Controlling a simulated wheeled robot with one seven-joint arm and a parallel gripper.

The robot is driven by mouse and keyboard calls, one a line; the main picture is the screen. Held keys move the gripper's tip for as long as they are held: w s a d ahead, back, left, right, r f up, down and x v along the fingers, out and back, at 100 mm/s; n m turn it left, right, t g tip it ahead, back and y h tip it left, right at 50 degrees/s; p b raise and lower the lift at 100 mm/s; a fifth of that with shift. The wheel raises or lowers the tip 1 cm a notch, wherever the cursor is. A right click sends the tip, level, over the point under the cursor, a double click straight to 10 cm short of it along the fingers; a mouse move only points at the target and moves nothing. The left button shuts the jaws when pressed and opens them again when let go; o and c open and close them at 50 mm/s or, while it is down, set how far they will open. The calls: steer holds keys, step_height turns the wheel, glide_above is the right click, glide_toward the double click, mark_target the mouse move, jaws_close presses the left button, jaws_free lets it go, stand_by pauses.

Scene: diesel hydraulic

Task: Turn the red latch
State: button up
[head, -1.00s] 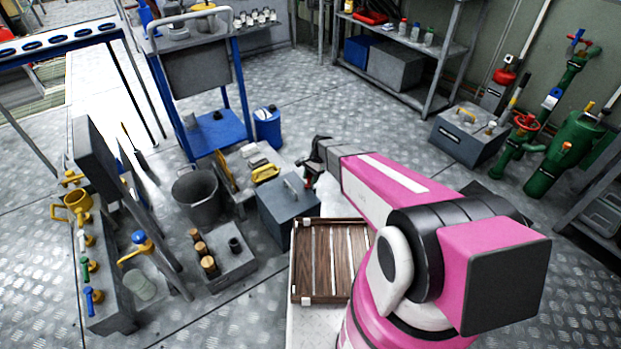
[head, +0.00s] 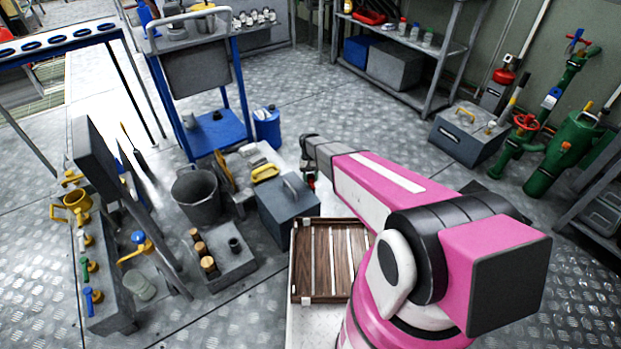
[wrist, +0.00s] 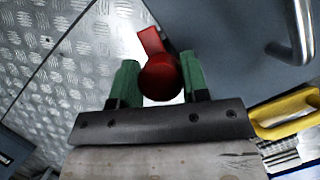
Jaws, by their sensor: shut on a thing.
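The red latch (wrist: 160,79) shows in the wrist view as a round red knob with a short arm pointing up and left. It sits at the edge of a blue-grey box (wrist: 235,45). My gripper (wrist: 158,66) has its two green fingers on either side of the latch's round part and is shut on it. In the head view, the grey box (head: 288,212) with a metal handle stands left of my arm's end. There my fingers are mostly hidden by my arm, with only a small bit of red showing near the box.
A slatted wooden crate (head: 313,262) lies just in front of the box. A grey bucket (head: 200,197) and a tray with several cylinders (head: 222,262) stand to its left. A yellow handle (wrist: 290,108) is close to my gripper's right in the wrist view.

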steer(key=shift+n+h, duration=0.5)
steer(key=shift+n, duration=0.7)
steer(key=shift+t, duration=0.3)
steer(key=o, duration=0.9)
steer(key=shift+r, duration=0.1)
steer(key=v, duration=1)
steer(key=shift+w+r, duration=0.25)
steer(key=shift+r, duration=0.05)
